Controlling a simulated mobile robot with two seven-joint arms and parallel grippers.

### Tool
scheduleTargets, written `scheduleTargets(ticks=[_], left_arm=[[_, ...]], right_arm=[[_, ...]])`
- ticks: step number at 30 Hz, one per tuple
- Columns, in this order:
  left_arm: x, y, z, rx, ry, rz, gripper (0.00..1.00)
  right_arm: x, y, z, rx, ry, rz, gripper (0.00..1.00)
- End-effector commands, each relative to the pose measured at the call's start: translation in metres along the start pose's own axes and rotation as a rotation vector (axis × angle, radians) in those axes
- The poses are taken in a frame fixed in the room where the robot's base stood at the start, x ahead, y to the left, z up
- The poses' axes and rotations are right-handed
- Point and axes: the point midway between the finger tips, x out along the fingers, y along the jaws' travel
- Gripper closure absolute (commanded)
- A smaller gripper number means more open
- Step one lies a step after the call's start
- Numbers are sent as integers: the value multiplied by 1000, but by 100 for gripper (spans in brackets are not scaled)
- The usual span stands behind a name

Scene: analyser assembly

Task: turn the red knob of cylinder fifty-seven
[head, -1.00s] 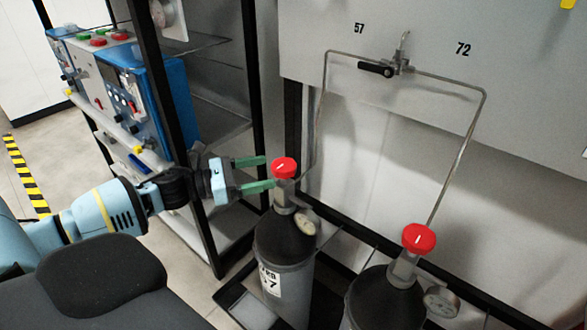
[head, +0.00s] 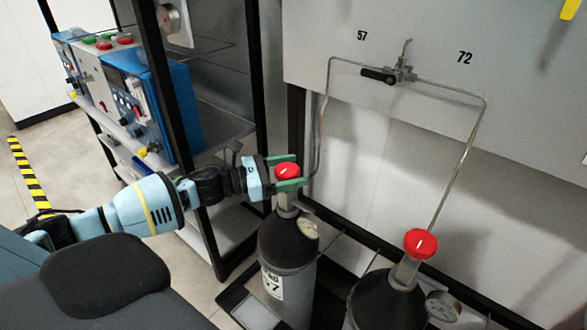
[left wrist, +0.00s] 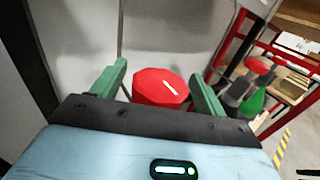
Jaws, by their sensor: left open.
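Cylinder fifty-seven (head: 287,246) is a dark grey gas cylinder standing under the number 57, with a red knob (head: 287,170) on top. My left gripper (head: 290,171) is open with its green fingers on either side of this red knob. In the left wrist view the red knob (left wrist: 160,86) with its white mark sits between the two green fingers, with small gaps visible at both sides. My right gripper is not in view.
A second cylinder (head: 388,302) with its own red knob (head: 420,242) stands to the right, under number 72. A black lever valve (head: 379,76) and thin pipes are on the wall panel. A black-framed rack with a blue instrument (head: 165,105) stands at the left.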

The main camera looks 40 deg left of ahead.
Motion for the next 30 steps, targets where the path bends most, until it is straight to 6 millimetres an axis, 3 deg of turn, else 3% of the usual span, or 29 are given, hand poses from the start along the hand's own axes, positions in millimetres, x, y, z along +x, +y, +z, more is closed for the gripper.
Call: scheduleTargets(ticks=[6, 15, 25, 30], left_arm=[[11, 0, 1, 2, -1, -1, 27], [12, 0, 0, 1, 0, -1, 27], [12, 0, 0, 1, 0, -1, 70], [12, 0, 0, 1, 0, 5, 71]], right_arm=[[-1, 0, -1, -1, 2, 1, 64], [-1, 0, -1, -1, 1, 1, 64], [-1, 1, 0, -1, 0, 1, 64], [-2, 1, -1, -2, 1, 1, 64]])
